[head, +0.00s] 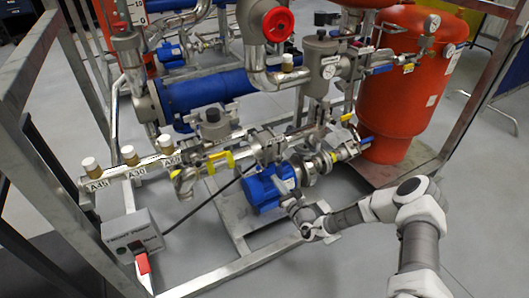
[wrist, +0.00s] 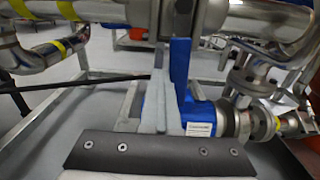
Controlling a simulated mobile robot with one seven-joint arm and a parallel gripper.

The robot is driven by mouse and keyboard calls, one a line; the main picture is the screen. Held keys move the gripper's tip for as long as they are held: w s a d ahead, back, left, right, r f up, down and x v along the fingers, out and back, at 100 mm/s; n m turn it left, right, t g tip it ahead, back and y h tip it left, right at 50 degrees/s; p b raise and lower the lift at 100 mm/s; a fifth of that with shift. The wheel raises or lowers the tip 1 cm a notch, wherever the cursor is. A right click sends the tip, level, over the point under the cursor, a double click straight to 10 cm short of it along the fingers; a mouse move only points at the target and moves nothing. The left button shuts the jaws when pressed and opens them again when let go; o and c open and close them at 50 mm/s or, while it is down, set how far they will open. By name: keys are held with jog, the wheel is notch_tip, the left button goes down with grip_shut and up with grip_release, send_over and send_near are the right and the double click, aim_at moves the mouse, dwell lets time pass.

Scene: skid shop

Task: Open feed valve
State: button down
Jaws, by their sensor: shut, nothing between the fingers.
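No label that I can read names the feed valve. In the head view, a valve with a blue lever (head: 367,141) sits on the pipe right of the blue pump (head: 268,188), and a yellow-handled valve (head: 220,160) sits on the pipe to its left. My gripper (head: 289,203) is low in front of the pump. In the wrist view my gripper's fingers (wrist: 164,78) are together and empty. A blue upright bar (wrist: 181,72) stands close beside or behind them; I cannot tell whether they touch. The pump (wrist: 205,118) shows just beyond.
A red handwheel (head: 278,25) is above. A large orange tank (head: 394,85) stands right. Steel frame posts (head: 482,68) bound the skid. Open grey floor (head: 335,272) lies in front.

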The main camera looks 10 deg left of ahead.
jog(key=shift+w+d, duration=0.65)
jog(key=shift+d, duration=0.4)
jog(key=shift+w+d+r+b, duration=0.15)
jog(key=shift+w+d, duration=0.2)
jog(key=shift+d, duration=0.15)
jog(key=shift+w+d+r+b, duration=0.15)
jog(key=shift+w+d, duration=0.2)
jog(key=shift+d, duration=0.15)
jog(key=shift+w+d+r, duration=0.65)
jog(key=shift+d+r, duration=0.1)
jog(key=shift+d, duration=0.2)
jog(key=shift+p, duration=0.3)
